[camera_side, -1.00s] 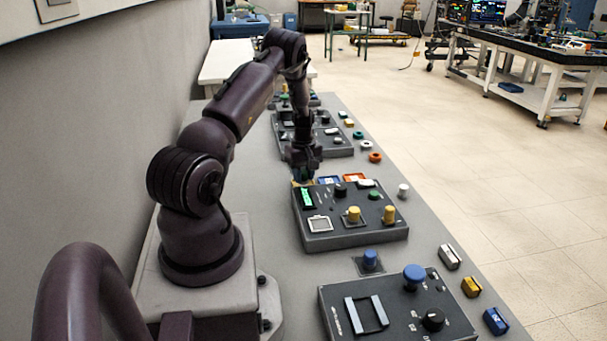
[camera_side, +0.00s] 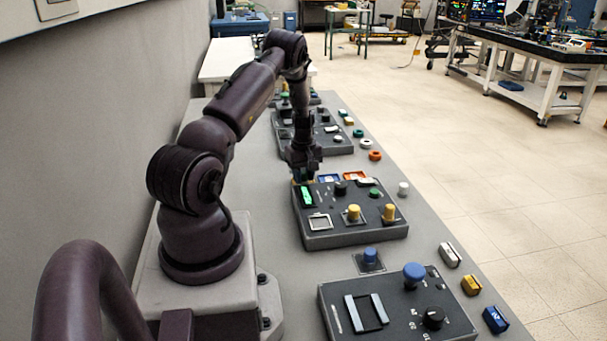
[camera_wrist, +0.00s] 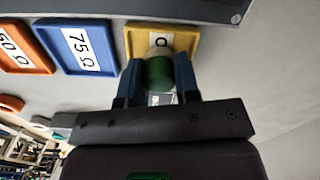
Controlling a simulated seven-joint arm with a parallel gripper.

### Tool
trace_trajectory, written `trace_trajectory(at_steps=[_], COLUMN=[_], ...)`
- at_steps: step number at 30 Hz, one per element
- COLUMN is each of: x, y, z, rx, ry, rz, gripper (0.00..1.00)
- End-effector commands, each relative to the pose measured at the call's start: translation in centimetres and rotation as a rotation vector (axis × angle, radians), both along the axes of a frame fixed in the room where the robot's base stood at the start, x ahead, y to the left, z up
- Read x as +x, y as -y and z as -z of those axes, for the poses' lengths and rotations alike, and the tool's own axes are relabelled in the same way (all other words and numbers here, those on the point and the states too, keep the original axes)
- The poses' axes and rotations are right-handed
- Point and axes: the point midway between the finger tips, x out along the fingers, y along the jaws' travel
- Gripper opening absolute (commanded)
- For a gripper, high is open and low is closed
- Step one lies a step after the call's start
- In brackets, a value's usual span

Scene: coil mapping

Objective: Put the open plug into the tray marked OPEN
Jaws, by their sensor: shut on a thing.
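My gripper (camera_wrist: 160,82) is shut on a green plug (camera_wrist: 159,74) with a pale end, held between its two blue fingers. In the wrist view the plug's pale end lies over the yellow tray (camera_wrist: 132,33). The plug hides most of that tray's label; only the first letter, an O, shows. I cannot tell whether the plug touches the tray floor. In the side view my gripper (camera_side: 303,176) points down behind the middle panel, and the plug is hard to make out there.
A blue tray marked 75 Ω (camera_wrist: 108,63) and an orange tray marked 50 Ω (camera_wrist: 50,64) sit in a row beside the yellow one. The middle panel (camera_side: 345,238), with knobs and a green display, stands close by. A white plug (camera_side: 403,189) stands at its right.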

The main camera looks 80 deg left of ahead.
Motion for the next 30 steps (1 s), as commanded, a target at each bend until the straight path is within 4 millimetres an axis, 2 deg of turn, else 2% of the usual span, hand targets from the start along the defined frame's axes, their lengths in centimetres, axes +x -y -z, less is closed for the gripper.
trace_trajectory(at_steps=[13,14,17,23,26,30], x=[0.02,0.01,0.01,0.01,0.0,0.0], y=[-0.01,-0.01,-0.01,-0.01,0.0,0.0], z=[0.12,0.12,0.12,0.12,0.13,0.13], rx=[0.001,0.001,0.001,0.0,0.0,0.0], ry=[0.0,0.0,0.0,0.0,0.0,0.0], rz=[0.0,0.0,0.0,0.0,0.0,0.0], gripper=[0.03,0.37,0.59,0.59,0.82,0.85])
